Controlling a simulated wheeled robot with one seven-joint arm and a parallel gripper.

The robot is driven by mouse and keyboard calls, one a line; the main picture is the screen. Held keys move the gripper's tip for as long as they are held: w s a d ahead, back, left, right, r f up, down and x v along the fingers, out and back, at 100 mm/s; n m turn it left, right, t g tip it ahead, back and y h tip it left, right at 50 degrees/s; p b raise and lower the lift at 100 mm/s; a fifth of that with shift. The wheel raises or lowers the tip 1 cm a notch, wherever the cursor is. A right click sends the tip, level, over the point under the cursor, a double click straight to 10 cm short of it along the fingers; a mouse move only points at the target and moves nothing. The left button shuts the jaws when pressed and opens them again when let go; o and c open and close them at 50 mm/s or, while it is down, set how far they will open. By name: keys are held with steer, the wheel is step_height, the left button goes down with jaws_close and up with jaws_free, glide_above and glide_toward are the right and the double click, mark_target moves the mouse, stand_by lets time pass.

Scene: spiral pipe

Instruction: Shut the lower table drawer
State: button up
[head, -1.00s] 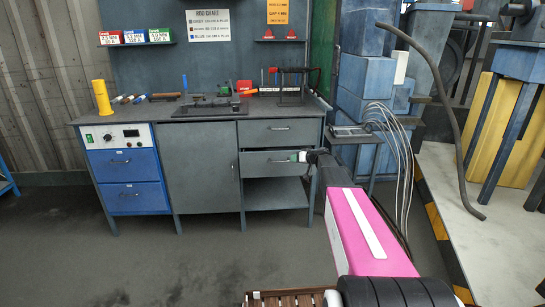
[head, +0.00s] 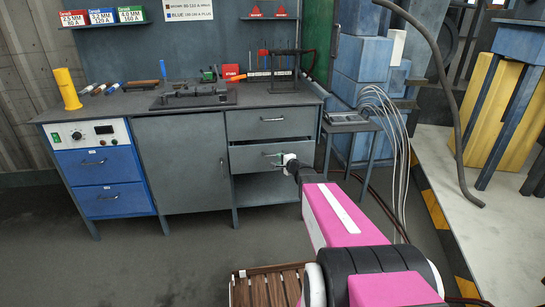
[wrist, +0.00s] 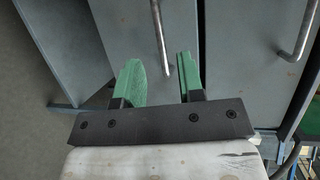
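The lower table drawer (head: 243,161) is the grey drawer under the upper drawer at the bench's right side. How far it stands out is hard to tell in the head view. Its front also shows in the wrist view (wrist: 130,30), turned sideways, with its metal handle (wrist: 159,35). My gripper (head: 279,160) is at the right part of this drawer's front, near the handle. In the wrist view its two green fingers (wrist: 160,80) are apart, with the handle's near end showing between them. Nothing is held. Contact with the drawer cannot be told.
The upper drawer (head: 245,124) is directly above, its handle (wrist: 299,30) at right in the wrist view. An open shelf (head: 262,190) lies below. A small side table (head: 349,126) with cables stands close right. A wooden slatted thing (head: 262,286) is at the bottom.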

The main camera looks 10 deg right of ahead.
steer(key=x, duration=0.7)
steer(key=shift+w+a, duration=0.1)
steer(key=shift+w, duration=0.1)
